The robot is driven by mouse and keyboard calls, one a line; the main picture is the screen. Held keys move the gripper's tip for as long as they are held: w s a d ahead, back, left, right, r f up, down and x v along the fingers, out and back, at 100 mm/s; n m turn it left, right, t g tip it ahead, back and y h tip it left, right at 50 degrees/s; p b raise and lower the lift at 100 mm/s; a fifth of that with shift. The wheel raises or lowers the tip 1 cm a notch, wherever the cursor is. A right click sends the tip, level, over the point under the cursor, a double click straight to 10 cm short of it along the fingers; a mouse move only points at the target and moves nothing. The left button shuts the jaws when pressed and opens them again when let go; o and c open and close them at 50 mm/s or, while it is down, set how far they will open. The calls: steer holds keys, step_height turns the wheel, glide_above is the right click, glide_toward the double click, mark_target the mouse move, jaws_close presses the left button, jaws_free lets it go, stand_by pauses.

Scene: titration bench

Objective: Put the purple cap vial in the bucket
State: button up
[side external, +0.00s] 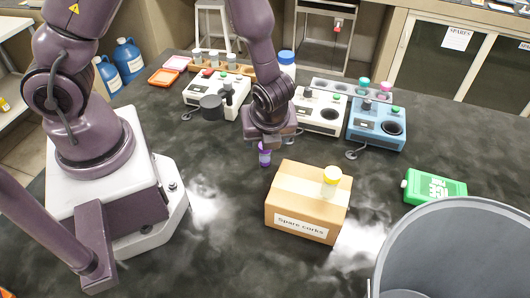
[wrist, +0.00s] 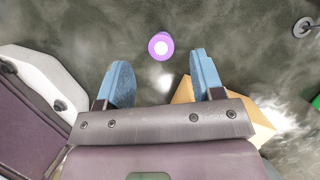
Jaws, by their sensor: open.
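The purple cap vial (side external: 264,155) stands upright on the dark bench, just left of and behind the cardboard box. In the wrist view its round purple top with a pale centre (wrist: 161,46) shows ahead of the fingers, in line with the gap between them. My gripper (side external: 272,140) is above the bench close to the vial. In the wrist view my gripper (wrist: 163,80) has its two blue fingers apart with nothing between them. The grey bucket (side external: 455,215) is at the lower right of the side view, and its rim is cut by the frame edge.
A cardboard box (side external: 300,218) labelled "Spare corks" stands beside the vial, with a yellow-capped vial (side external: 331,181) on top. A green ICE container (side external: 434,187) lies near the bucket. A blue device (side external: 376,127) and white devices (side external: 319,115) line the back.

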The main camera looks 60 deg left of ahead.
mark_target(265, 154)
steer(key=x, duration=0.7)
steer(key=shift+d+f, duration=0.1)
steer(key=shift+f, duration=0.15)
steer(key=c, duration=1.1)
steer(key=shift+o, duration=0.2)
steer(key=shift+r, duration=0.15)
